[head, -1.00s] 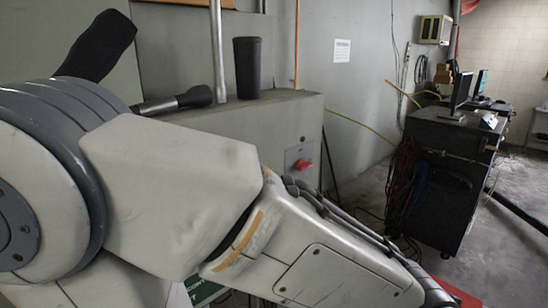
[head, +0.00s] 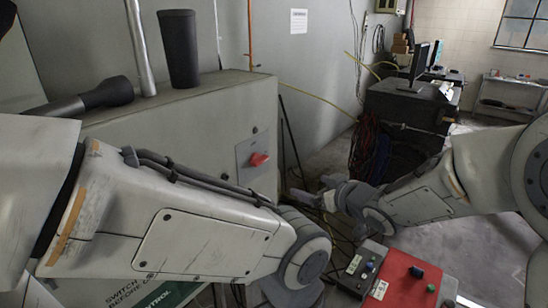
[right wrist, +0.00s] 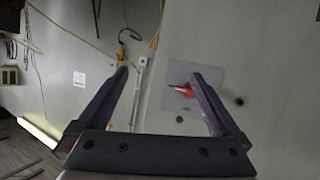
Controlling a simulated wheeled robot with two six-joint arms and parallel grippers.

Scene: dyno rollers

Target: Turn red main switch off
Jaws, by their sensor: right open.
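The red main switch (head: 259,159) is a red rotary handle on a light plate on the side of a large grey cabinet (head: 190,130). In the right wrist view the red switch (right wrist: 183,90) shows between my fingers, nearer the right one, with its handle lying roughly sideways. My right gripper (head: 310,195) is open and empty, to the right of the switch and lower in the head view, apart from it. Its two fingers (right wrist: 158,72) point toward the cabinet side. My left arm crosses in front of the cabinet's lower part; its jaws are not visible.
A red and grey control box (head: 402,275) with several buttons stands at the bottom right. Behind my right arm is a dark desk (head: 410,105) with monitors and hanging cables. A black cylinder (head: 179,50) and a flashlight-like object (head: 85,100) are on the cabinet top.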

